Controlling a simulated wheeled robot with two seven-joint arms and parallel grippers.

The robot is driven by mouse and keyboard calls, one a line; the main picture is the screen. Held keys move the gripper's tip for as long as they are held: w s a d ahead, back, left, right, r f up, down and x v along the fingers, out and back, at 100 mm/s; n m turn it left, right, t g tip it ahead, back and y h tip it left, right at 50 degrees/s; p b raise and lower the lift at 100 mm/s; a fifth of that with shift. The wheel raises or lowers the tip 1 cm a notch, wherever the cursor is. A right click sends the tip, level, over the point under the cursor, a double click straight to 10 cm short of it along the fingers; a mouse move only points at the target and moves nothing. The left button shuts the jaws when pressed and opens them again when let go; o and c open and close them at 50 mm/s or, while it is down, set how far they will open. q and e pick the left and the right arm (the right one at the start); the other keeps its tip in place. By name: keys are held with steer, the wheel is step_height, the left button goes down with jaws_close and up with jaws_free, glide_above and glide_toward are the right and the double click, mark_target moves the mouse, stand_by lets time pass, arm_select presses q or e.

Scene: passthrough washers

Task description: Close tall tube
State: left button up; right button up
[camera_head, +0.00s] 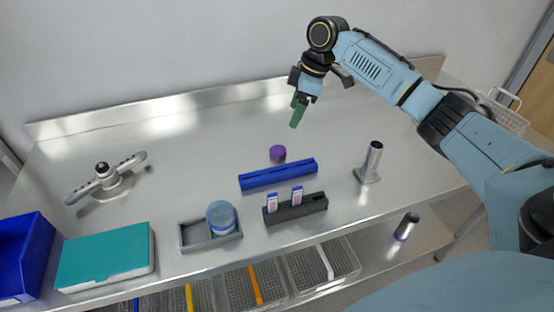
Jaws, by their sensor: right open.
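A tall metallic tube (372,160) stands upright on a small base on the right part of the steel table. Its top end looks dark; I cannot tell whether it is open. A short purple cap-like piece (277,154) lies on the table behind the blue rack, to the left of the tube. My right gripper (297,114), with green fingers, points down above the back of the table. It is apart from both the purple piece and the tube. My left gripper is not in view.
A blue rack (278,175), a dark rack (314,206) with two small tubes, a grey tray (191,244) with a round jar (221,217), a teal-lidded box (104,255), a blue bin (20,254) and a grey-handled device (106,181) stand around. The back middle is clear.

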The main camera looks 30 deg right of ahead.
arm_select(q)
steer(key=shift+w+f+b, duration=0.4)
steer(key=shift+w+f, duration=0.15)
arm_select(e)
glide_above(279, 149)
steer(key=s+d, duration=0.1)
steer(key=d, duration=0.1)
steer(key=f, duration=0.8)
steer(key=shift+a, duration=0.25)
steer(key=shift+b+x, duration=0.35)
steer(key=shift+x, duration=2.25)
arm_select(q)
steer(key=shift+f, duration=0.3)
arm_select(e)
steer(key=shift+s, duration=0.1)
steer(key=c, duration=1)
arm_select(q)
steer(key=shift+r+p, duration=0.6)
arm_select(e)
step_height(279, 149, up, 10)
steer(key=shift+r, duration=0.1)
steer(key=shift+c, duration=0.2)
